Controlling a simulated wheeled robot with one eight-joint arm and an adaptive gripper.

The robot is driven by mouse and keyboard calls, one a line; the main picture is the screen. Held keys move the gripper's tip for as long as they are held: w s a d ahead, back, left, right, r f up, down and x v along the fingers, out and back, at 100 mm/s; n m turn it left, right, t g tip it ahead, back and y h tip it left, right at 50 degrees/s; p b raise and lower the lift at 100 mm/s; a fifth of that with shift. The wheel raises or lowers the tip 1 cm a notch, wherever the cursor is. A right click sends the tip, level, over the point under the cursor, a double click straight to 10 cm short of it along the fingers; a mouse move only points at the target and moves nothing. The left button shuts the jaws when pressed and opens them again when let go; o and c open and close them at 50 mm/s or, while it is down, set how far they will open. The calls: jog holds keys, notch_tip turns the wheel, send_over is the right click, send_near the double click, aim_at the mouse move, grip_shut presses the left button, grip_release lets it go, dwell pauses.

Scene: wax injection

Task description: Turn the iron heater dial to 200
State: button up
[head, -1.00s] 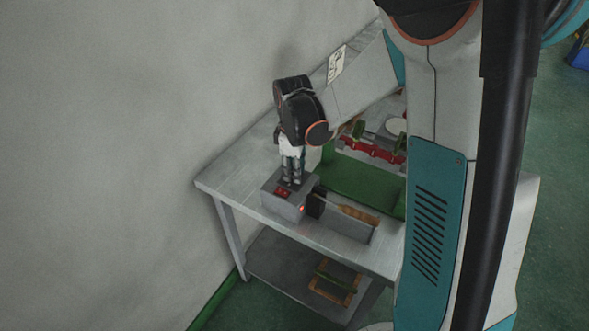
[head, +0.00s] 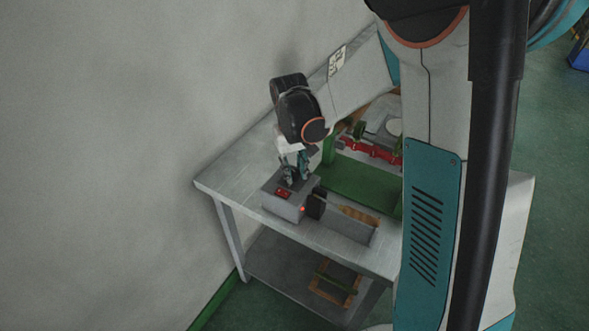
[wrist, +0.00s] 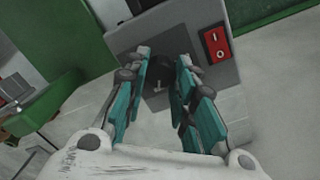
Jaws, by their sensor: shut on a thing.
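The iron heater is a grey box (head: 284,208) at the front left of the table, with a red switch (head: 283,193) on top and a small red light on its front. In the wrist view its grey top face (wrist: 218,72) carries the red switch (wrist: 216,46). The black dial (wrist: 157,74) sits between my fingers and is partly hidden by them, so its setting cannot be read. My gripper (wrist: 160,76) points down at the heater, its teal fingers on either side of the dial, shut on it. My gripper also shows in the head view (head: 294,180).
An iron with a wooden handle (head: 359,215) rests in a grey holder right of the heater. Behind stand a green machine (head: 362,183) and a red clamp part (head: 370,149). The wall is close on the left. The table's (head: 228,186) left end is bare.

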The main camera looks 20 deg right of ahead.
aim_at(293, 171)
jog(key=m, duration=0.6)
jog(key=shift+w, duration=0.1)
jog(key=m, duration=0.6)
jog(key=shift+d+g, duration=0.1)
jog(key=shift+g, duration=0.2)
jog(key=shift+m, duration=0.3)
jog(key=o, duration=1.1)
jog(key=shift+r, duration=0.1)
jog(key=r, duration=1.1)
jog(key=shift+w+r, duration=0.25)
jog(key=shift+r, duration=0.15)
